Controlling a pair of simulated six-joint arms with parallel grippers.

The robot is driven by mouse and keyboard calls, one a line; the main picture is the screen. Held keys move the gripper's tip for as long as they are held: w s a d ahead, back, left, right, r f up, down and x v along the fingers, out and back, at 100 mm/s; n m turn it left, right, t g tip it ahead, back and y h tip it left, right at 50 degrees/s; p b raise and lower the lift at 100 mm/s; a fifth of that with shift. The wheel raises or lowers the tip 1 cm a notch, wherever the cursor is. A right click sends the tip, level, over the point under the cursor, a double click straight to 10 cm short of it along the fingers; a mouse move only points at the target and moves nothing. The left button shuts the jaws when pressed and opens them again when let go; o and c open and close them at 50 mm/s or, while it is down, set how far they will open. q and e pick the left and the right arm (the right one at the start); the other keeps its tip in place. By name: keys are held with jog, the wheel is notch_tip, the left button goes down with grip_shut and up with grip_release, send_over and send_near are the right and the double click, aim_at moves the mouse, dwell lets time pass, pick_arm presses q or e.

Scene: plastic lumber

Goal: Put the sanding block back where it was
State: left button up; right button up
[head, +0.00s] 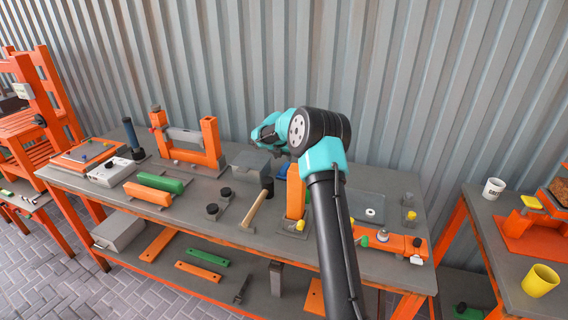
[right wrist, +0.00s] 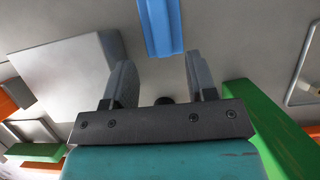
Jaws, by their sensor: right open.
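My right gripper (head: 270,137) reaches over the back middle of the workbench, beside the grey box. In the right wrist view its two grey fingers (right wrist: 160,80) are spread apart with nothing between them. A blue piece (right wrist: 160,25) lies beyond the fingertips, roughly centred on the gap and apart from them. In the head view a blue piece (head: 282,170) shows low behind an orange post, partly hidden. I cannot tell for certain which thing is the sanding block. My left gripper is not in view.
The grey box (head: 250,160) stands just left of the gripper; an orange post (head: 295,192) stands in front. A mallet (head: 256,207), green bar (head: 172,183) and orange bar (head: 147,194) lie leftward. A corrugated wall (head: 400,80) closes the back.

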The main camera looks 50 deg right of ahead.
jog(key=v, duration=0.4)
dwell(0.6)
